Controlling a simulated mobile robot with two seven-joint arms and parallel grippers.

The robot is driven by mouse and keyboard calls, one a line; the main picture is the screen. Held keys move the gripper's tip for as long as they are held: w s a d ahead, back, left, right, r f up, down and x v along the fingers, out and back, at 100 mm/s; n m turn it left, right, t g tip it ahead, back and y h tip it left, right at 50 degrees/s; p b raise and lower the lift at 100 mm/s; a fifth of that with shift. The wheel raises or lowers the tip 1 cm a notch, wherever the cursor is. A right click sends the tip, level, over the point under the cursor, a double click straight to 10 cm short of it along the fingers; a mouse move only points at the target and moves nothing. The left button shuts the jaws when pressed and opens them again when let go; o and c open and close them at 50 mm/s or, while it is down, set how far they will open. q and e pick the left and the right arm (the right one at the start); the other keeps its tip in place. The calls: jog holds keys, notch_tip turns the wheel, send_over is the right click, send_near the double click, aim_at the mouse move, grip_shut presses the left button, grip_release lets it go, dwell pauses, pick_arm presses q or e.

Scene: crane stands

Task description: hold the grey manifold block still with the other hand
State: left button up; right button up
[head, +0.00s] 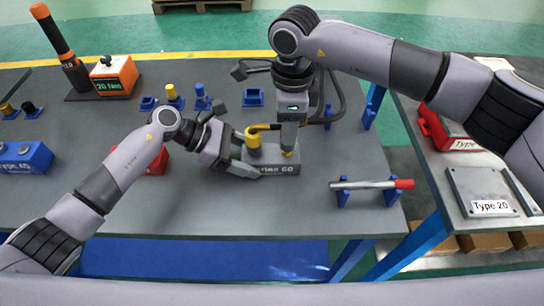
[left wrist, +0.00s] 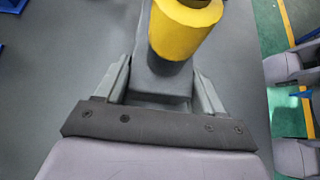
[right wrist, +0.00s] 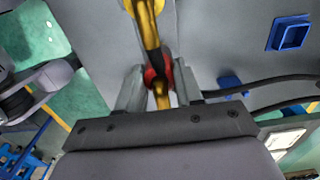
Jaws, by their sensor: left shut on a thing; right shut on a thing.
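The grey manifold block (head: 283,168) sits on the grey bench, with lettering ending in "60" on its front face. A yellow cylinder (head: 253,142) stands on its left part. My left gripper (head: 243,166) is shut on the block's left end. In the left wrist view the block (left wrist: 160,82) lies between its fingers, below the yellow cylinder (left wrist: 183,28). My right gripper (head: 289,142) points down over the block's right part. It is shut on a brass-coloured piece (right wrist: 160,92) with a red ring behind it. The fingers partly hide that piece.
A tool with a red end (head: 370,184) rests on blue stands at right. A red box (head: 153,160) is behind my left forearm. Blue holders (head: 253,97) and an orange "20 Nm" device (head: 113,76) stand toward the back. A side table holds a "Type 20" plate (head: 482,188).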

jog(key=shift+r, duration=1.8)
pick_arm(q)
jog(key=o, duration=1.3)
jog(key=shift+o, duration=0.2)
jog(key=v, duration=1.1)
jog(key=shift+a+r, duration=0.25)
jog(key=shift+a, duration=0.05)
pick_arm(e)
jog(key=shift+r, duration=0.3)
pick_arm(q)
jog(key=shift+a+r+p, duration=0.1)
jog(key=shift+r+p, duration=0.85)
jog(key=shift+r, duration=0.1)
pick_arm(e)
jog(key=shift+r, duration=1.7)
